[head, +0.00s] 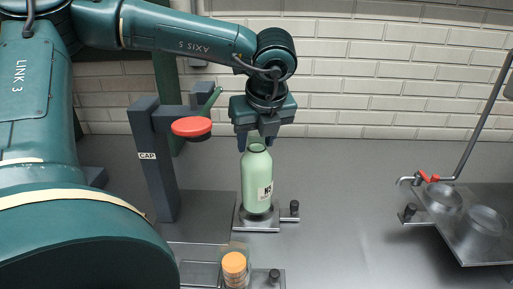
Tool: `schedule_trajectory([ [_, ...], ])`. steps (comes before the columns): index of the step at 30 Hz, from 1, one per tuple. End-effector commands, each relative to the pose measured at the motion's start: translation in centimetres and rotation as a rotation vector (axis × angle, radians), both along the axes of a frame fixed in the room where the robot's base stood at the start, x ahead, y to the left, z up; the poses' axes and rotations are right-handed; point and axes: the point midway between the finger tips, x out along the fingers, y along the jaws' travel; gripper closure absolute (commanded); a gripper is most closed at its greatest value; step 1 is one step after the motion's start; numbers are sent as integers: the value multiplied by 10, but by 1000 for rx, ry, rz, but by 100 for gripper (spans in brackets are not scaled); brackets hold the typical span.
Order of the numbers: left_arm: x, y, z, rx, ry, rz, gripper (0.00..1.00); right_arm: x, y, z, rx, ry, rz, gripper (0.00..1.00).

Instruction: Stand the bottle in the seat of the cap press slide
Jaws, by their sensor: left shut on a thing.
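The pale green bottle (257,182) stands upright on the cap press slide (258,226), a small metal plate with a dark knob on its right. The bottle's base appears to be within the seat, but the seat's rim is partly hidden by it. My left gripper (256,143) comes down from above and is shut on the bottle at its neck. The cap press (164,165) is a dark grey post marked CAP with a red round head (192,127), left of the bottle. My right gripper is not in view.
A clear holder with orange caps (234,263) stands in front of the slide. At the right is a metal tray (470,249) with round dishes and a red-handled tap (430,178). The counter between is clear. A white brick wall (380,80) is behind.

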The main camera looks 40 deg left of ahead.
Motion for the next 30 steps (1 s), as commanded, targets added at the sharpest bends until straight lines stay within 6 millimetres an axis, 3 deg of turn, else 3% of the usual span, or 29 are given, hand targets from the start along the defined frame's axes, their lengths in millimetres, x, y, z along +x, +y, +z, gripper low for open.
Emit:
schedule_trajectory([
  [6,0,0,-22,0,-1,0,100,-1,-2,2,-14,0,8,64],
  [17,1,0,-26,1,-4,0,100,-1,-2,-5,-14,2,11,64],
  [18,0,0,-27,0,1,0,54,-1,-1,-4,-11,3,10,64],
  [25,0,0,-26,0,1,0,35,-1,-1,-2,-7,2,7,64],
  [30,0,0,-26,0,1,0,33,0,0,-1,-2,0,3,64],
])
